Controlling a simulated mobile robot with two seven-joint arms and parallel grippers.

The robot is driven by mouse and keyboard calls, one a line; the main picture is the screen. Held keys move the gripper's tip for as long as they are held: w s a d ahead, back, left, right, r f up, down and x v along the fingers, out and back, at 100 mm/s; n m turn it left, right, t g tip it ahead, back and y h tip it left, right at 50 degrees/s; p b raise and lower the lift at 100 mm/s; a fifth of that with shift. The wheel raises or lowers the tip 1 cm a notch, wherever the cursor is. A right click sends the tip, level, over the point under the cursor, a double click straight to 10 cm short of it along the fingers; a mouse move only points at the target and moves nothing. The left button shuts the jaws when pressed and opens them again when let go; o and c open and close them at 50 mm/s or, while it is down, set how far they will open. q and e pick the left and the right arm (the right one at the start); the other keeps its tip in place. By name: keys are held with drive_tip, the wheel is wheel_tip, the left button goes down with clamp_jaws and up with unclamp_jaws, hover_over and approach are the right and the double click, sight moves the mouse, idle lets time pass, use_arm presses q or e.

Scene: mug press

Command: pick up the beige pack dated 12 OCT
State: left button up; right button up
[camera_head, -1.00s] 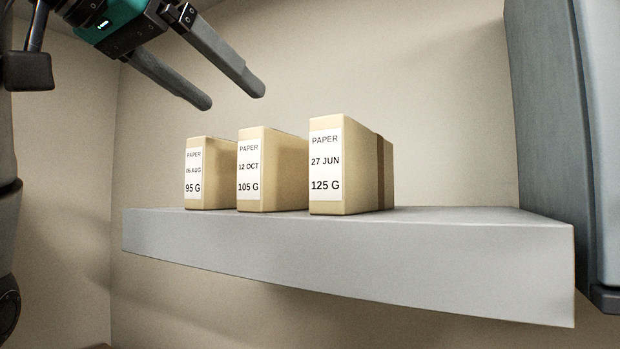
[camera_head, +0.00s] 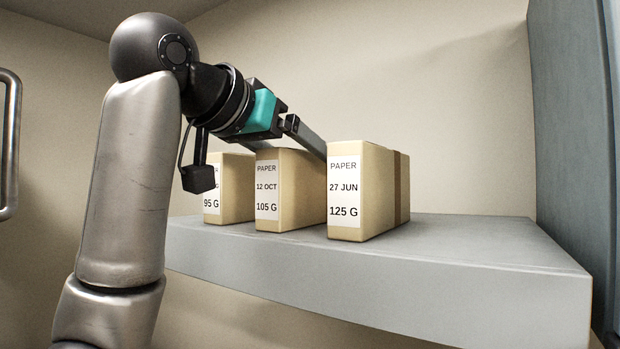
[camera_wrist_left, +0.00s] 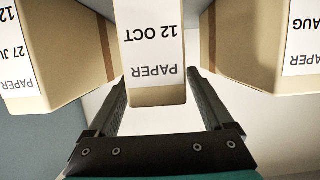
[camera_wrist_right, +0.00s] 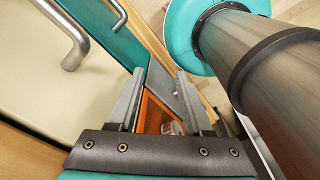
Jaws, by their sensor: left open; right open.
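The beige pack dated 12 OCT (camera_head: 300,190) stands upright on the grey shelf, the middle one of three, with its white label reading 105 G facing out. My left gripper (camera_head: 308,140) reaches over it from the left, and one finger shows above its top. In the left wrist view the pack (camera_wrist_left: 155,50) appears upside down between the two open fingers of the left gripper (camera_wrist_left: 157,80), with gaps at both sides. My right gripper (camera_wrist_right: 160,85) is open, away from the shelf, and shows only in its own wrist view.
The 27 JUN pack (camera_head: 362,190) stands to the right and the AUG pack (camera_head: 238,190) to the left, partly hidden by my arm. The shelf (camera_head: 480,260) is clear at right, up to a tall grey-blue panel (camera_head: 570,110). An orange surface (camera_wrist_right: 152,112) lies below my right gripper.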

use_arm(q)
drive_tip(key=shift+x, duration=1.1)
clamp_jaws()
